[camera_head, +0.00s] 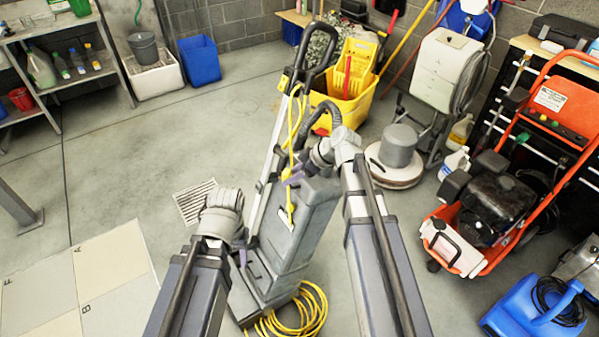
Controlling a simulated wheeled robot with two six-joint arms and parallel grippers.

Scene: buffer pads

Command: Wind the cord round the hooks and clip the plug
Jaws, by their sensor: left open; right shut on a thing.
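A grey upright floor machine (283,243) with a black loop handle (327,44) stands in the middle. A yellow cord (291,128) runs down its handle post in long strands, from near an upper hook (284,84) to the body's upper front. More cord lies in a coil (308,315) on the floor at the machine's foot. My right gripper (291,179) is shut on the yellow cord in front of the post. My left gripper (242,258) is open and empty, low beside the machine's body. I cannot make out the plug, its clip or the lower hook clearly.
A yellow mop bucket (350,88) and a round floor polisher (396,160) stand behind. An orange pressure washer (500,205) is at right, a blue machine (535,310) at lower right. A floor drain (195,200) and clear concrete lie left.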

